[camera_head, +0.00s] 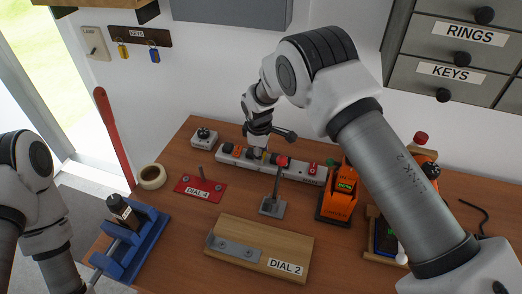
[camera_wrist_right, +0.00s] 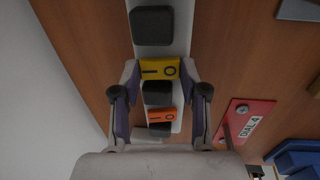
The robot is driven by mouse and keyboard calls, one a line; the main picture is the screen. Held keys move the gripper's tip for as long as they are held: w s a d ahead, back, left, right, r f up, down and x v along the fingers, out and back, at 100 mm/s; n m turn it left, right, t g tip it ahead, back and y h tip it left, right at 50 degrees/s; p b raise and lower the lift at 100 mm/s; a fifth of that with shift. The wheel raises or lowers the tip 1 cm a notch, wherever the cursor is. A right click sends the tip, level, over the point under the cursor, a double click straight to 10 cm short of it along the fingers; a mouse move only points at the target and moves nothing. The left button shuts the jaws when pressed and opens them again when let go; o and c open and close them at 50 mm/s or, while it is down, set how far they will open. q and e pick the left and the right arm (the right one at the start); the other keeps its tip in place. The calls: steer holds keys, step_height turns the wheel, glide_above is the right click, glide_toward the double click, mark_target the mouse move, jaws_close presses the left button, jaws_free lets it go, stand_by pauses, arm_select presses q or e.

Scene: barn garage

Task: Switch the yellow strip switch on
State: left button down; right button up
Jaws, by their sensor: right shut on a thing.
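The white power strip (camera_head: 306,172) lies along the back of the wooden bench. The yellow strip switch (camera_wrist_right: 160,70) sits on it between black sockets, with a bar mark on its left and a ring mark on its right in the right wrist view. I cannot tell which way it is tilted. My right gripper (camera_head: 257,146) reaches down over the strip in the head view. In the right wrist view its fingertips (camera_wrist_right: 160,74) are closed on the two ends of the yellow switch. An orange switch (camera_wrist_right: 162,116) sits further along the strip, between the fingers. My left gripper is out of view.
A red DIAL 4 plate (camera_head: 200,188), a grey lever stand (camera_head: 272,206) and an orange device (camera_head: 338,200) stand in front of the strip. A wooden DIAL 2 board (camera_head: 260,245) and a blue vise (camera_head: 130,243) are nearer. A tape roll (camera_head: 152,177) lies left.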

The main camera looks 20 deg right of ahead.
steer(key=shift+w+d+f+g+y, duration=0.2)
steer(key=shift+g+y, duration=0.3)
steer(key=shift+g, duration=0.2)
steer(key=shift+r+b, duration=0.1)
steer(key=shift+b, duration=0.2)
steer(key=o, duration=1.1)
steer(key=shift+o, duration=0.2)
steer(key=shift+r, duration=0.1)
step_height(320, 180, up, 12)
steer(key=shift+w, duration=0.25)
